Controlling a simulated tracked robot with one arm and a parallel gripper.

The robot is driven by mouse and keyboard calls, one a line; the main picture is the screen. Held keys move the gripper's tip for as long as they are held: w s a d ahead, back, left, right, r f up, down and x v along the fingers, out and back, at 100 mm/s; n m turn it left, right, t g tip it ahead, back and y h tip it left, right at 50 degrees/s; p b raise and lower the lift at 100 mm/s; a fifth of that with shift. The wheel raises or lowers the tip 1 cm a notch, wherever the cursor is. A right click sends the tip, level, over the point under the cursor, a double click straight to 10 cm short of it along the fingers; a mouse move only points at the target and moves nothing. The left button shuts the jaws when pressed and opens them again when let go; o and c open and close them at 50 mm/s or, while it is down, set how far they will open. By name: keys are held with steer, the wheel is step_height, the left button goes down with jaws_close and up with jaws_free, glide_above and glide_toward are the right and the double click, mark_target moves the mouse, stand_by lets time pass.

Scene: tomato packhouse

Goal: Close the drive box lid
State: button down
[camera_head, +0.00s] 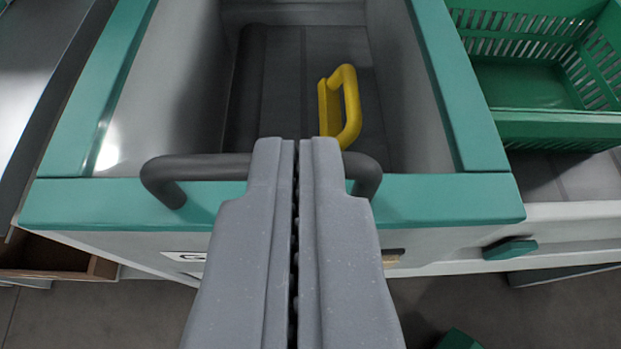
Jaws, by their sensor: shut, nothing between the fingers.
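A pale box with a teal rim (430,200) fills the middle of the view, open at the top; I take it as the drive box. A dark grey bar handle (205,167) is at its front edge. My gripper (292,142) is shut and empty, its fingertips over the middle of this handle and hiding part of it. I cannot tell whether they touch it. Inside the opening, beyond the fingertips, a yellow handle (350,105) stands by a dark ribbed surface (325,65). No part is clearly recognisable as the lid.
A green slatted crate (555,125) stands at the right. A grey metal surface (40,70) runs along the left, with a brown box (50,258) below it. A small teal block (510,249) juts out at the lower right. Floor (500,310) shows in front.

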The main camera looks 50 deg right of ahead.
steer(key=s+a+f, duration=0.4)
steer(key=s+a, duration=0.1)
stand_by(0.6)
steer(key=shift+a+r, duration=0.1)
